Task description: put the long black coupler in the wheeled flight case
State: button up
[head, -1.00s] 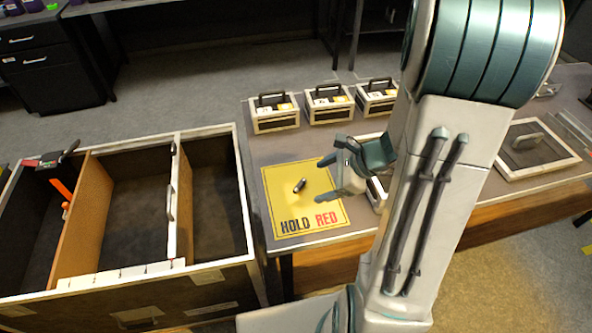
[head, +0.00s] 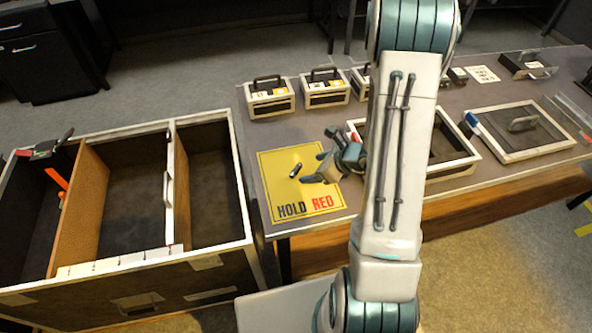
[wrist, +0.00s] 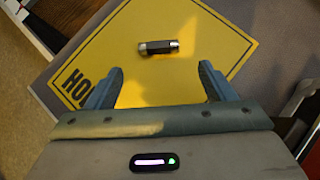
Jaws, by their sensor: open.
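The long black coupler (head: 295,170) lies on the yellow HOLD RED mat (head: 272,190). In the wrist view the coupler (wrist: 158,47) is dark in the middle with silvery ends and lies crosswise ahead of the fingertips. My gripper (head: 314,171) is open and empty, low over the mat's right side, just right of the coupler and apart from it. In the wrist view its fingers (wrist: 160,72) are spread, with bare mat between them. The wheeled flight case (head: 238,190) stands left of the table, open on top and split into compartments by dividers; its wheels do not show.
Two small handled cases (head: 270,100) (head: 325,92) stand behind the mat, with a third partly hidden by my arm. An open-topped frame box (head: 455,168) and a lidded case (head: 545,143) lie to the right. The left compartment holds an orange item (head: 56,179).

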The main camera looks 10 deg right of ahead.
aim_at(298, 170)
jog(key=shift+p+x, duration=0.35)
jog(key=shift+x, duration=2.25)
jog(key=shift+a+r, duration=0.1)
jog(key=shift+r, duration=0.05)
jog(key=c, duration=1.2)
jog(key=shift+o, duration=0.2)
jog(key=shift+r, duration=0.1)
